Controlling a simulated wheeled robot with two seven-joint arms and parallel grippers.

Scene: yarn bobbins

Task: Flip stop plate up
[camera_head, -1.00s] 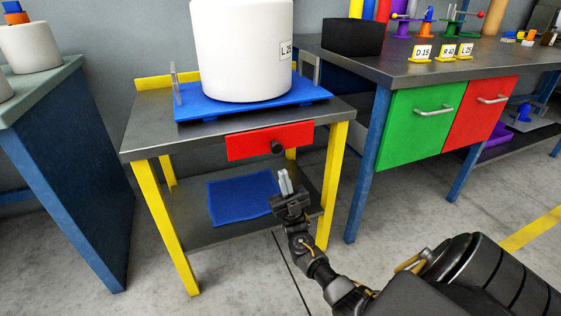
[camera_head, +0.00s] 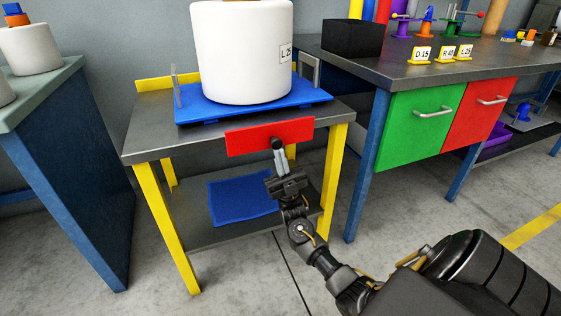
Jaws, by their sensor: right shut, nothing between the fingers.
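The red stop plate (camera_head: 256,137) is at the front edge of the small steel-topped cart (camera_head: 150,140). It hangs a little below the top, and a black knob (camera_head: 277,143) sticks out of its face. My right gripper (camera_head: 279,154) comes up from below, with its fingers shut and empty. Its fingertips are at the underside of the knob; whether they touch it is hard to tell. The white bobbin (camera_head: 240,50) labelled L 25 stands on the blue base (camera_head: 210,112) on the cart. My left gripper is out of view.
A blue mat (camera_head: 240,198) lies on the cart's lower shelf. A bench (camera_head: 440,75) with green and red fronts is at right; a blue-sided table (camera_head: 75,180) is at left.

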